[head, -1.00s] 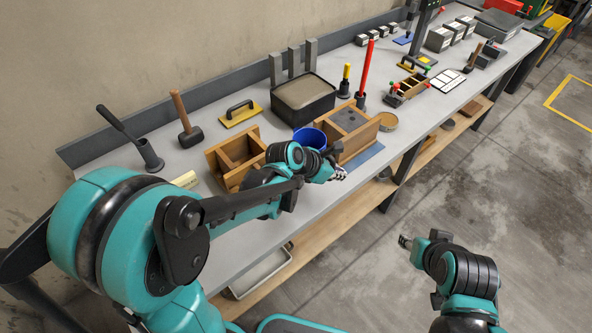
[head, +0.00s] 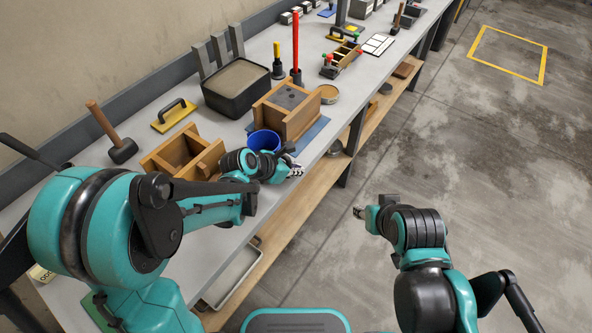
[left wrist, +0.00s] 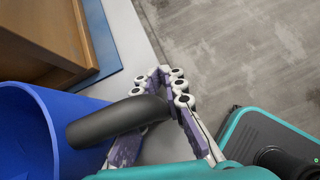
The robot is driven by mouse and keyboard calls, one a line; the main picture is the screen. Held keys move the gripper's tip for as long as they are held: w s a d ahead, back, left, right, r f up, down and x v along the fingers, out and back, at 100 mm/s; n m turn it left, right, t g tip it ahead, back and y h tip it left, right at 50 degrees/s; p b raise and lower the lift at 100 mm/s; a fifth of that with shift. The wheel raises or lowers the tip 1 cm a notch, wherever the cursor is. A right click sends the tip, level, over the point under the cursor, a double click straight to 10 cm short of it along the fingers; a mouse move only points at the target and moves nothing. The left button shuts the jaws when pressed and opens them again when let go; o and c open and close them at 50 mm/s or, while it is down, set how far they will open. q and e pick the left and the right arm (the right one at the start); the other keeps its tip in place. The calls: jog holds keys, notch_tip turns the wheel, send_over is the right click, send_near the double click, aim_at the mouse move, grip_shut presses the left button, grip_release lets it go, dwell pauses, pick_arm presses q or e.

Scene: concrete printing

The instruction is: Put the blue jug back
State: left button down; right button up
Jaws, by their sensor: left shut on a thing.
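The blue jug (head: 263,139) stands out between two wooden moulds at the bench's front side; my left arm partly hides it. In the left wrist view the jug (left wrist: 28,135) fills the lower left, with its dark handle (left wrist: 105,122) reaching between my fingers. My left gripper (head: 294,168) is shut on that handle; its jointed fingers (left wrist: 172,85) also show in the left wrist view. I cannot tell whether the jug's base touches the bench. My right gripper (head: 360,212) is over the floor, away from the bench, too small to read.
An open wooden mould (head: 160,162) lies left of the jug, and a filled wooden mould (head: 305,121) on a blue mat stands right of it. A black tub (head: 208,97) stands behind. A lower shelf (head: 320,184) runs under the bench. The floor at right is clear.

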pick_arm(q)
jog(key=shift+s, duration=0.1)
jog(key=shift+f, duration=0.1)
jog(key=c, duration=1.6)
grip_release()
